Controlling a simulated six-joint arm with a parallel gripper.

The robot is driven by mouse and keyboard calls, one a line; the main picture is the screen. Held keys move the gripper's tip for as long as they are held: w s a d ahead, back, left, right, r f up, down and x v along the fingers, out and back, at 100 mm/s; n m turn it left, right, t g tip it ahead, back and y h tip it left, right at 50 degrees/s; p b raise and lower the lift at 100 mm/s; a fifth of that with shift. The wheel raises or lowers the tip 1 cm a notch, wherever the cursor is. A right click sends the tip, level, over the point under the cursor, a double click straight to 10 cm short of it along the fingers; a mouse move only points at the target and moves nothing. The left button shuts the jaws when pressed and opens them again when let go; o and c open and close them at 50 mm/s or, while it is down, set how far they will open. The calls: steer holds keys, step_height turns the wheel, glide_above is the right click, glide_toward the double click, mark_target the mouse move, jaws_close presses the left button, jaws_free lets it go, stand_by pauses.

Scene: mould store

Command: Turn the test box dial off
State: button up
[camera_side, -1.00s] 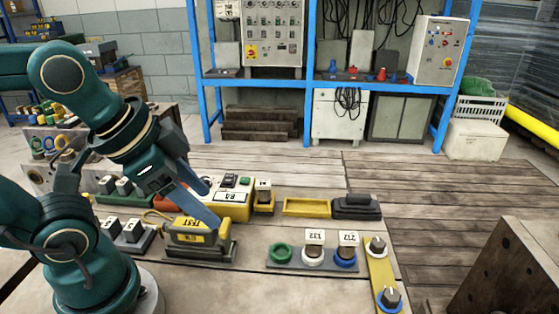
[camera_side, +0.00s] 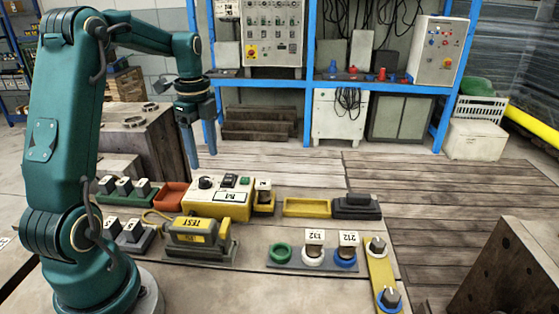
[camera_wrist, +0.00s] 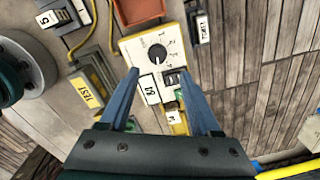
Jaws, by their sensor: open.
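The test box (camera_side: 232,209) is a yellow case with a cream top, standing on the bench in the side view; it also shows in the wrist view (camera_wrist: 137,47). Its round black dial (camera_side: 206,183) is at the left of the top, and it shows in the wrist view (camera_wrist: 157,53) just beyond my fingertips. Its pointer direction is too small to tell surely. A display, a dark switch and a green button are beside it. My gripper (camera_side: 202,158) is open and empty, its blue fingers pointing down above and behind the box, apart from the dial.
A yellow TEST unit (camera_side: 190,234) sits on a grey stand in front of the box, with a yellow cable. A red tray (camera_side: 171,196) is left of the box, a yellow tray (camera_side: 307,207) to its right. Ring holders with tagged knobs (camera_side: 313,258) stand front right.

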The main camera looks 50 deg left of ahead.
mark_target(204, 179)
steer(key=shift+s+a+f, duration=0.15)
steer(key=shift+f, duration=0.25)
steer(key=shift+s+a+f, duration=0.15)
steer(key=shift+f, duration=2.35)
jaws_close()
